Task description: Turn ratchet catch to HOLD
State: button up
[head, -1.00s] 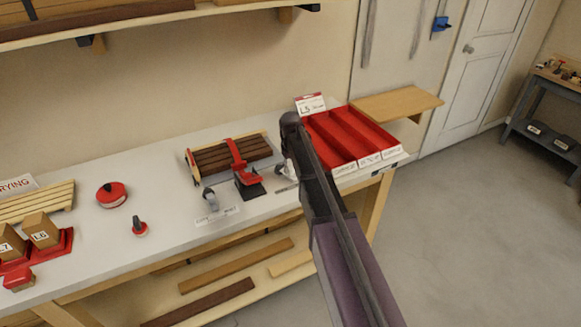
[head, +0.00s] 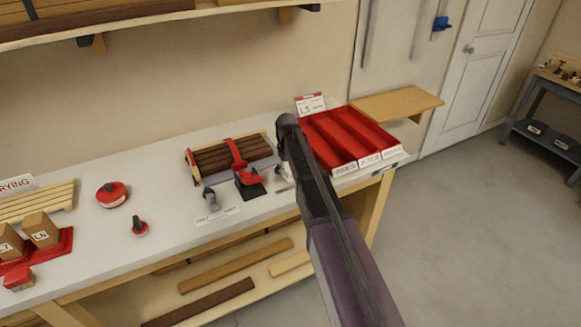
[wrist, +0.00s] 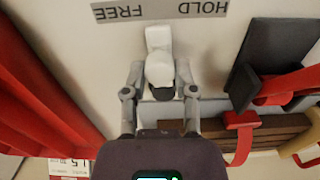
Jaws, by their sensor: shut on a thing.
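The ratchet catch (wrist: 159,45) is a pale lever with a dark end, seen in the wrist view at the upper middle. Its pale end points toward the gap between the words on the HOLD/FREE label (wrist: 160,10), which appears upside down there. My gripper (wrist: 160,92) has a finger on each side of the catch and is shut on it. In the head view my dark arm hides most of the catch, between the red tray and the strapped wood bundle. The red ratchet strap (head: 237,155) crosses the bundle of dark slats (head: 213,160).
The red divided tray (head: 352,138) stands close right of my gripper. A grey knob (head: 209,196) with a label stands left on the bench (head: 165,215). A black-and-red ratchet block (head: 249,184) is near the catch. Red round items and boxes lie farther left.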

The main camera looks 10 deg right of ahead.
jog(key=shift+a, duration=0.2)
jog(key=shift+s+a, duration=0.15)
jog(key=shift+a, duration=1.65)
dwell(0.7)
jog(key=o, duration=0.8)
jog(key=shift+r, duration=0.15)
